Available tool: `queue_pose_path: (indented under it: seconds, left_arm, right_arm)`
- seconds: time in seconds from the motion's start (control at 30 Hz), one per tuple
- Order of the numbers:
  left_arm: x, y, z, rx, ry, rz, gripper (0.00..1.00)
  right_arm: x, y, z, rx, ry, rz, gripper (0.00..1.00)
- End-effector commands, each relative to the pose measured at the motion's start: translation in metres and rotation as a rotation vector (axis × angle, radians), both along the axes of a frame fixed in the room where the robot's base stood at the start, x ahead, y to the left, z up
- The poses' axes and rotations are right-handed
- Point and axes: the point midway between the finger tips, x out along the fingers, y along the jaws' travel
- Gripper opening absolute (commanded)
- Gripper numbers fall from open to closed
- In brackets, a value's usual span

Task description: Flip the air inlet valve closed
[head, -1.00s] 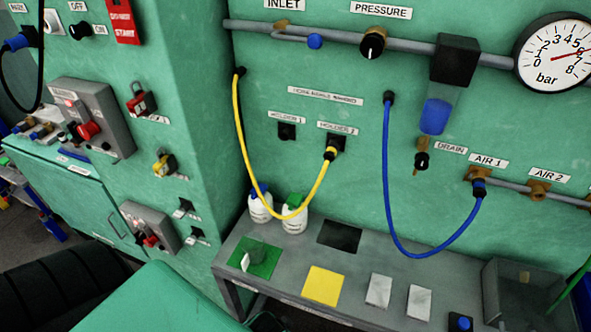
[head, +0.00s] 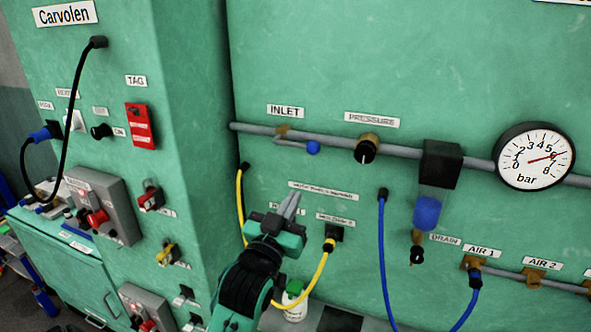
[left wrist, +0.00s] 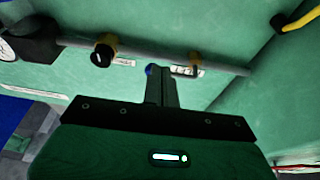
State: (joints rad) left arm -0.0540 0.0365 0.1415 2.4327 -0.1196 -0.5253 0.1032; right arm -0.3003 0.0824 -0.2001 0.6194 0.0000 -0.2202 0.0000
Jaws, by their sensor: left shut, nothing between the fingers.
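The air inlet valve (head: 284,131) sits on the grey pipe under the INLET label (head: 286,111). Its lever lies along the pipe just below it, and the blue lever end (head: 313,147) points right. My left gripper (head: 291,203) is shut and empty, below the valve and apart from it in the head view. In the left wrist view the shut fingers (left wrist: 161,82) point up toward the pipe, and the valve (left wrist: 193,62) shows just right of them. The blue end (left wrist: 149,70) is partly hidden behind the fingertips. My right gripper is not in view.
The pressure knob (head: 366,150), a filter (head: 440,165) and the gauge (head: 535,156) are on the same pipe to the right. A yellow hose (head: 318,275) hangs behind my left gripper, and a blue hose (head: 383,250) hangs further right. A wall corner stands to the left.

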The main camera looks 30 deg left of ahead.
Motion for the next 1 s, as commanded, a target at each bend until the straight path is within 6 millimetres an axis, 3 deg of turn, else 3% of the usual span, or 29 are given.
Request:
queue_pose_path:
  seconds: [0.03,0.1,0.2,0.63,1.0]
  left_arm:
    - [-0.008,0.004,0.032,0.007,-0.087,0.013,0.0]
    - [-0.018,0.008,0.058,0.017,-0.171,0.025,0.0]
    - [-0.027,0.011,0.077,0.024,-0.232,0.034,0.0]
    - [-0.027,0.011,0.079,0.026,-0.243,0.036,0.0]
    - [-0.014,0.014,0.082,0.027,-0.246,0.035,0.0]
  right_arm:
    - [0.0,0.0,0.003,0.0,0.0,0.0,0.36]
    - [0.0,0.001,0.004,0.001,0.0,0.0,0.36]
    - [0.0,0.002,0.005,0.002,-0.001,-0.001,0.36]
    - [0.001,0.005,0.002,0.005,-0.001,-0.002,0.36]
    - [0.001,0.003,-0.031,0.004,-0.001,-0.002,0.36]
